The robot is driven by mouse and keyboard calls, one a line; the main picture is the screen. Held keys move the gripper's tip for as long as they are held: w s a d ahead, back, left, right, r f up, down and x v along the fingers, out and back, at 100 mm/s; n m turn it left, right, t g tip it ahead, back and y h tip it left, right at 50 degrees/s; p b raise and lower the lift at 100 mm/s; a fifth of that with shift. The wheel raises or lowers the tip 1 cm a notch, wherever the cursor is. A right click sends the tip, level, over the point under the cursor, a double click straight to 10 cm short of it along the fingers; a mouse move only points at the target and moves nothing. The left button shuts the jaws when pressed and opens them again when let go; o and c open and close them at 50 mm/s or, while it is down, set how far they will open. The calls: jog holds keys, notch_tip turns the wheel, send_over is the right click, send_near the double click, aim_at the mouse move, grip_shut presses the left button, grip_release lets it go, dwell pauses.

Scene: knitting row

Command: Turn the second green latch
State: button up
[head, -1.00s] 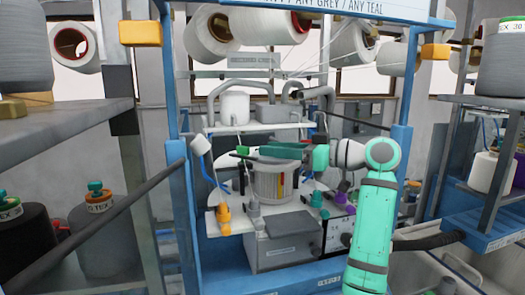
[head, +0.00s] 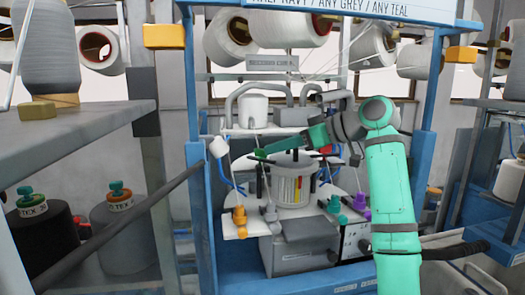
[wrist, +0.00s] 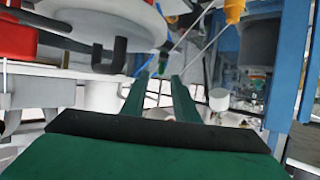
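A green latch (head: 333,204) stands on the white plate at the right front of the knitting machine (head: 293,185) in the head view. I cannot tell which green latch counts as second. My gripper (head: 260,153) is above the machine's left side, pointing left, apart from that latch. In the wrist view my gripper (wrist: 157,80) has its two green fingers spread with an empty gap between them. A small dark green piece (wrist: 173,72) shows just past the right fingertip; I cannot tell whether it is a latch or touches the finger.
An orange latch (head: 239,215) and a grey one (head: 270,209) stand at the plate's left front, a purple one (head: 360,201) at the right. Blue frame posts (head: 197,130) flank the machine. Yarn cones (head: 65,60) and a dark slanted bar (head: 130,222) are at left.

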aim_at(270, 160)
jog(key=x, duration=0.3)
jog(key=shift+a, duration=0.15)
jog(key=shift+w+a+f, duration=0.2)
jog(key=shift+w+a, duration=0.1)
jog(key=shift+a, duration=0.2)
